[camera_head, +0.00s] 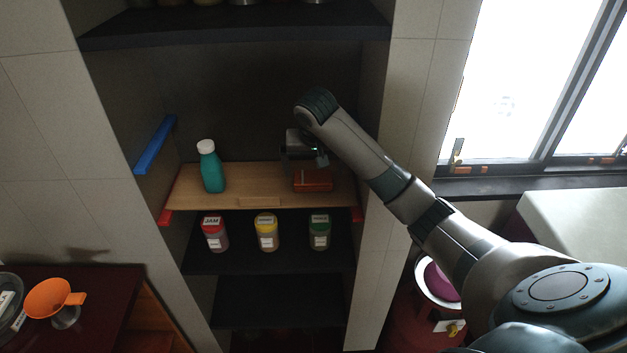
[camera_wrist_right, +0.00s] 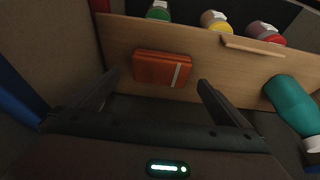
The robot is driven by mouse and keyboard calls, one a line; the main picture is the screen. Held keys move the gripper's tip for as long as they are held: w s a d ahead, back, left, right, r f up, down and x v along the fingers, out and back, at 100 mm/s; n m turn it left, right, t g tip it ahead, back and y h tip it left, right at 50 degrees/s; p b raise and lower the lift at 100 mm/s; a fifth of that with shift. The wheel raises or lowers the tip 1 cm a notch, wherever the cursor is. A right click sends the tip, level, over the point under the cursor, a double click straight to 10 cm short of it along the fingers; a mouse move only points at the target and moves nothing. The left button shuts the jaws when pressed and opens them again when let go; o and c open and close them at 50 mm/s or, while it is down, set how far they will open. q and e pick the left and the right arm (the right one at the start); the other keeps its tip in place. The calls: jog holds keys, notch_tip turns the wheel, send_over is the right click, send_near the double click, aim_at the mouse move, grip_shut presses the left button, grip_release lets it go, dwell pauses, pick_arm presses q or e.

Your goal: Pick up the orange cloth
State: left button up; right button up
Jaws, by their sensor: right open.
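The orange cloth (camera_head: 313,184) is a flat, folded, box-like bundle. It lies on the right part of the wooden shelf board (camera_head: 245,183) in the head view. In the right wrist view the cloth (camera_wrist_right: 158,66) shows a pale stripe near one end and lies ahead of the fingers, roughly between them. My right gripper (camera_head: 310,162) is open and empty, just above and behind the cloth in the head view; its fingers (camera_wrist_right: 158,88) are apart from the cloth in the wrist view. My left gripper is in neither view.
A teal bottle (camera_head: 212,172) stands on the board's left part. Red-, yellow- and green-lidded jars (camera_head: 266,235) stand on the dark shelf below. A blue bar (camera_head: 155,146) is on the left wall. A dark shelf (camera_head: 235,27) is overhead. The board between bottle and cloth is clear.

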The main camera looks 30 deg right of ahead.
aim_at(313, 177)
jog(key=shift+w+d+f+p, duration=0.1)
jog(key=shift+w+f+p, duration=0.15)
jog(key=shift+f+p, duration=0.35)
jog(key=p+x, duration=0.2)
jog(key=x, duration=0.1)
jog(key=shift+w+d+f, duration=0.1)
jog(key=shift+f, duration=0.1)
jog(key=shift+w+f, duration=0.1)
jog(key=shift+f, duration=0.15)
jog(key=c, duration=1)
jog(key=shift+c, duration=0.2)
jog(key=shift+r, duration=0.1)
